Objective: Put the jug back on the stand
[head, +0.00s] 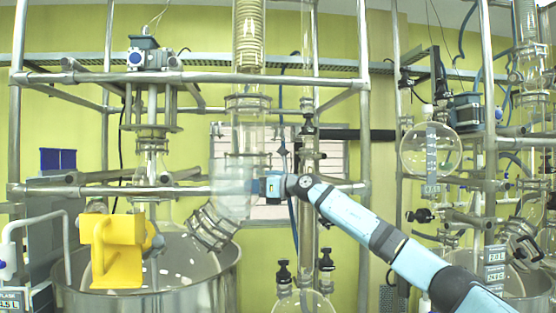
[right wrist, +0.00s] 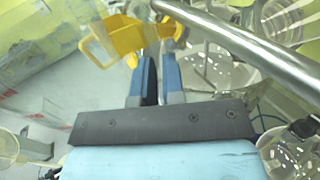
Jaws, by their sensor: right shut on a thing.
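What lies between the fingertips is hard to make out. I cannot tell which part is the stand. My left gripper is not in view.
A metal rail (right wrist: 250,45) crosses close by. Frame pipes and glass flasks (head: 430,150) crowd the right.

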